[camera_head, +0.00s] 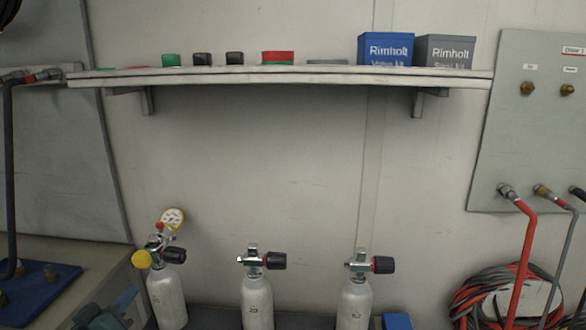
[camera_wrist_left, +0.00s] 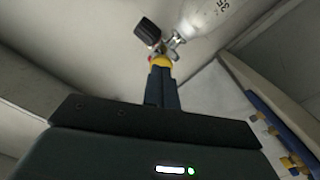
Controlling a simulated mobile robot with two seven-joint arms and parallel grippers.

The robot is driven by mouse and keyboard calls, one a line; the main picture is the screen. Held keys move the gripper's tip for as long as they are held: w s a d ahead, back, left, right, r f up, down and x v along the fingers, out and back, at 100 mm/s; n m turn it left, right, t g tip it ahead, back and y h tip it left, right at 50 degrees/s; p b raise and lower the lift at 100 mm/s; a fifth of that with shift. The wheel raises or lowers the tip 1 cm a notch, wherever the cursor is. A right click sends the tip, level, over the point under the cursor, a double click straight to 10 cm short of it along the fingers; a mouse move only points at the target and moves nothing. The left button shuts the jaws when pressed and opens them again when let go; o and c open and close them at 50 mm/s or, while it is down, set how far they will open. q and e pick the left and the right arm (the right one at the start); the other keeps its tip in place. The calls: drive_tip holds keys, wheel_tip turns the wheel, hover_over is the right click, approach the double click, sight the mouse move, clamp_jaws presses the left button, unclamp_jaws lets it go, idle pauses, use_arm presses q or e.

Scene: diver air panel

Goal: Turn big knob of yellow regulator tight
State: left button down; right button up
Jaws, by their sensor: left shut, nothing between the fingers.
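The yellow regulator's big round knob (camera_head: 142,258) is on the valve of the left grey cylinder (camera_head: 168,300), with a pressure gauge (camera_head: 172,218) above it. My left gripper (camera_head: 133,292) is low at the left in the head view, below and slightly left of the knob. In the left wrist view its two dark blue fingers (camera_wrist_left: 161,72) are shut together and empty. Their tips overlap the lower part of the yellow knob (camera_wrist_left: 161,59) there; I cannot tell whether they touch it. The black valve handwheel (camera_wrist_left: 147,32) shows beyond. My right gripper is not in view.
Two more cylinders (camera_head: 257,300) (camera_head: 353,302) stand to the right. A blue mat (camera_head: 45,286) with brass fittings lies on the bench at left. A shelf (camera_head: 280,76) with boxes spans the wall above. A coiled hose (camera_head: 475,300) hangs at right.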

sight(143, 268)
use_arm(q)
drive_tip(key=w+b, duration=0.1)
drive_tip(key=w, duration=0.5)
drive_tip(key=shift+w+d+b, duration=0.35)
drive_tip(key=shift+w+b, duration=0.05)
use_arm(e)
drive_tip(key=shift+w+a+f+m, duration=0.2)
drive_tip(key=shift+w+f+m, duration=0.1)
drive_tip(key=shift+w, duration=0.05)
use_arm(q)
drive_tip(key=shift+a, duration=0.15)
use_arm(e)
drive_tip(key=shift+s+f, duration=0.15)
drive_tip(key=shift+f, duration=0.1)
use_arm(q)
drive_tip(key=shift+a+r, duration=0.3)
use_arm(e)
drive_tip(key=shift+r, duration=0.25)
use_arm(q)
drive_tip(key=shift+w+a+f+p, duration=0.1)
drive_tip(key=shift+a+f+p, duration=0.1)
drive_tip(key=shift+p, duration=0.1)
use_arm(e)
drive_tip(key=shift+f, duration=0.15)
use_arm(q)
drive_tip(key=shift+a+f, duration=0.1)
drive_tip(key=shift+a, duration=0.2)
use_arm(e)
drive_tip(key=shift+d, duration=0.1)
